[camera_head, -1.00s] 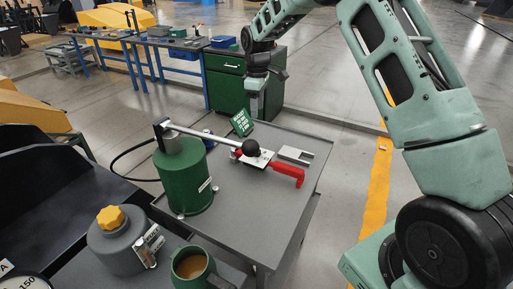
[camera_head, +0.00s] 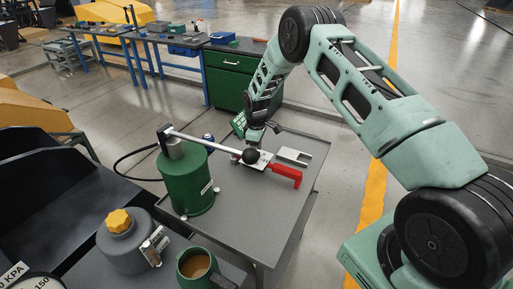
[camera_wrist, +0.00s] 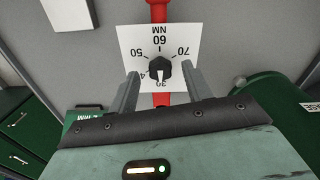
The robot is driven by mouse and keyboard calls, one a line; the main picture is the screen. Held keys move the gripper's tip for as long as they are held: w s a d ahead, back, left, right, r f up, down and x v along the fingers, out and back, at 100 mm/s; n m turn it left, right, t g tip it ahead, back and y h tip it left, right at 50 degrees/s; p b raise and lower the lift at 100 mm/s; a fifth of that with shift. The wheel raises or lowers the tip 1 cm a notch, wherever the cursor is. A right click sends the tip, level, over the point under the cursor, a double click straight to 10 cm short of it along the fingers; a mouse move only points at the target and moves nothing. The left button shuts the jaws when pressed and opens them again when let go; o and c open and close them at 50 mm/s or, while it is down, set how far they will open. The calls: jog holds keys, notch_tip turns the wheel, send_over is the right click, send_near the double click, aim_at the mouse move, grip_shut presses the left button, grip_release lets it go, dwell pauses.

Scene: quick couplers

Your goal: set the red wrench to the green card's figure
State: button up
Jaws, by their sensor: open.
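The red wrench (camera_head: 284,172) lies on the grey cart top and also shows in the wrist view (camera_wrist: 158,12). Its white dial plate (camera_wrist: 185,40) carries figures from 30 to 70 and "NM", upside down in the wrist view. The black knob (camera_wrist: 159,66) at its middle has a white mark directed toward the 30. My gripper (camera_wrist: 160,76) is open, one finger on each side of the knob; contact cannot be told. In the head view my gripper (camera_head: 256,140) is over the dial. The green card (camera_head: 238,122) stands behind it, partly hidden, its figure unreadable.
A green pump cylinder (camera_head: 186,180) stands left of the wrench; its long lever ends in a black ball (camera_head: 250,156) beside the dial. A green mug (camera_head: 195,265) stands in front. The cart's right front is clear.

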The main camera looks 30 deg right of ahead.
jog(key=shift+f, duration=0.5)
jog(key=c, duration=1)
